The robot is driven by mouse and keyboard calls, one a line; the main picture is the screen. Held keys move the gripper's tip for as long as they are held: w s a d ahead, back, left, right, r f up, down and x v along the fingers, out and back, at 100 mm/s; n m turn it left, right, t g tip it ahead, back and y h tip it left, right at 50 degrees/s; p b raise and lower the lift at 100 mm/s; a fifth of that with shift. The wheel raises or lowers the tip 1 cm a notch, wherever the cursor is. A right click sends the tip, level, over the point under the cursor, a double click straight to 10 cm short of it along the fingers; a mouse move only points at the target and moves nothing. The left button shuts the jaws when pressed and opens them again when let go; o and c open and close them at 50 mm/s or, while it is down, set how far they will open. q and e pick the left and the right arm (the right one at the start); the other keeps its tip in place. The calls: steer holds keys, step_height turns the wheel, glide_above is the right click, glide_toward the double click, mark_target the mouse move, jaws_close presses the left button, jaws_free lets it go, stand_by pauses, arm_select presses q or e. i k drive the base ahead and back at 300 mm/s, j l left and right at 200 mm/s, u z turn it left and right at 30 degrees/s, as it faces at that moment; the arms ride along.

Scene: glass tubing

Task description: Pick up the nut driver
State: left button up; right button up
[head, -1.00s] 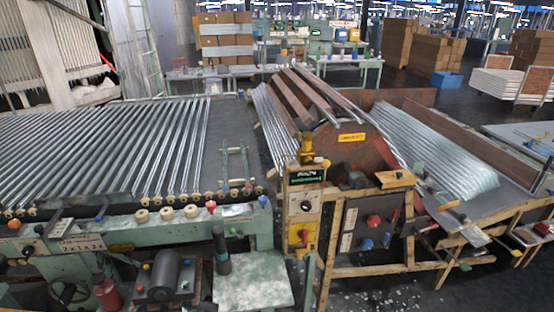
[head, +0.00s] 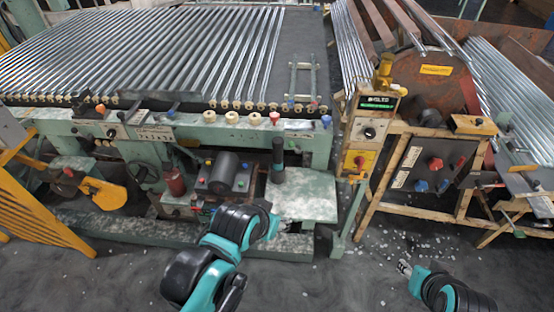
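I cannot make out a nut driver for certain. An upright dark cylinder with a green-grey lower end (head: 278,160) stands at the back left of a worn pale-green shelf (head: 312,205) in the head view; it is too small to name surely. My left gripper (head: 284,225) is at the shelf's front left edge, below and in front of that cylinder and apart from it. Its fingers are too small and hidden to read. My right gripper (head: 404,268) is low over the floor at the lower right, with no tool visible at it. Its finger opening is unclear.
A green machine bed with glass tubes (head: 150,50) fills the upper left. A control post (head: 372,125) and wooden-framed bench (head: 420,165) stand to the right. A yellow slatted barrier (head: 35,215) is at the far left. The floor (head: 350,275) has scattered pale bits and free room.

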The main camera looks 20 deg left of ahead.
mark_target(278, 142)
steer(key=u, duration=1.35)
steer(key=i+z, duration=0.25)
steer(key=i, duration=0.6)
steer(key=j+z, duration=0.25)
steer(key=z, duration=0.15)
steer(key=j+z, duration=0.45)
steer(key=j, duration=0.3)
steer(key=k+j+z, duration=0.1)
steer(key=j, duration=0.3)
steer(key=k+j+z, duration=0.1)
steer(key=j, duration=0.3)
steer(key=k+j+z, duration=0.1)
steer(key=j, duration=0.3)
steer(key=k+j+z, duration=0.1)
steer(key=j, duration=0.3)
steer(key=k+j, duration=0.1)
steer(key=j, duration=0.3)
steer(key=k+j, duration=0.15)
steer(key=j, duration=0.25)
